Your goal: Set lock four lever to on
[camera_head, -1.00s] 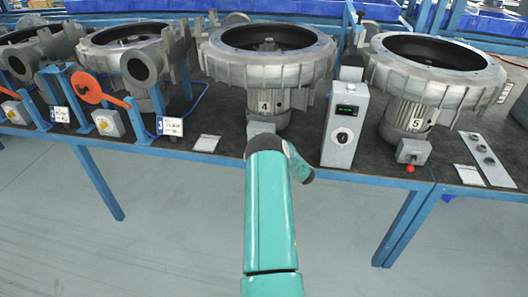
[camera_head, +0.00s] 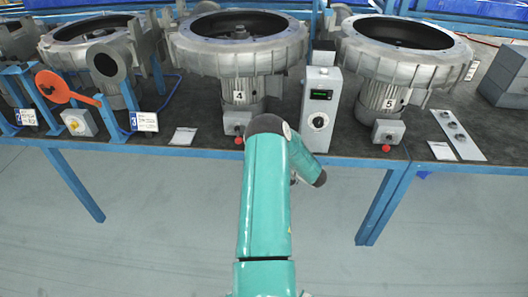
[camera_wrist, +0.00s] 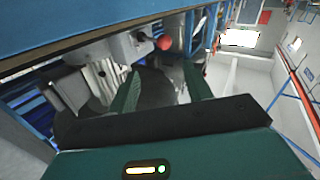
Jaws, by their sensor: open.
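The blower marked 4 (camera_head: 238,50) stands at the middle of the bench in the head view. A small grey box (camera_head: 236,122) is at its foot, with a red knob (camera_head: 239,140) below, which I take as the lock four lever. In the wrist view, a red ball knob (camera_wrist: 163,43) sticks out from a grey box (camera_wrist: 130,45); I cannot tell which blower it belongs to. My gripper (camera_wrist: 162,70) is open and empty, its two green fingers apart, with the red knob beyond the fingertips. The head view does not show my fingers.
A grey control box (camera_head: 320,108) with a green display and dial stands right of blower 4. Blower 5 (camera_head: 388,95) with its own red knob (camera_head: 386,148) stands further right. A red disc lever (camera_head: 53,87) is at left. The floor before the bench is clear.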

